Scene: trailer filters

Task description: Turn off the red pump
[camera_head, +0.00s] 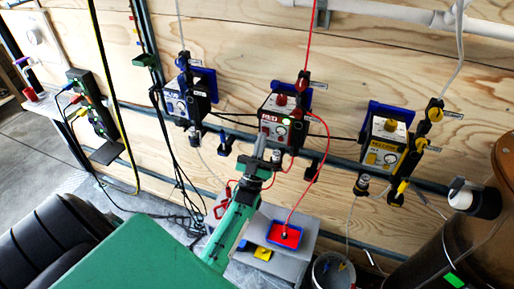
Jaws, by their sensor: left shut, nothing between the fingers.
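The red pump (280,118) is mounted on the plywood wall in the middle of the view, with a red label and red knob. A green light shows on its front, near the lower right. My left gripper (261,143) reaches up from below on my green arm. It is shut and empty, with its tips at the lower left of the red pump's front. I cannot tell whether the tips touch the pump. The pump's switch is too small to make out. My right gripper is not in view.
A blue pump (186,100) hangs to the left and a yellow pump (385,142) to the right. Red tubing and black cables run around the red pump.

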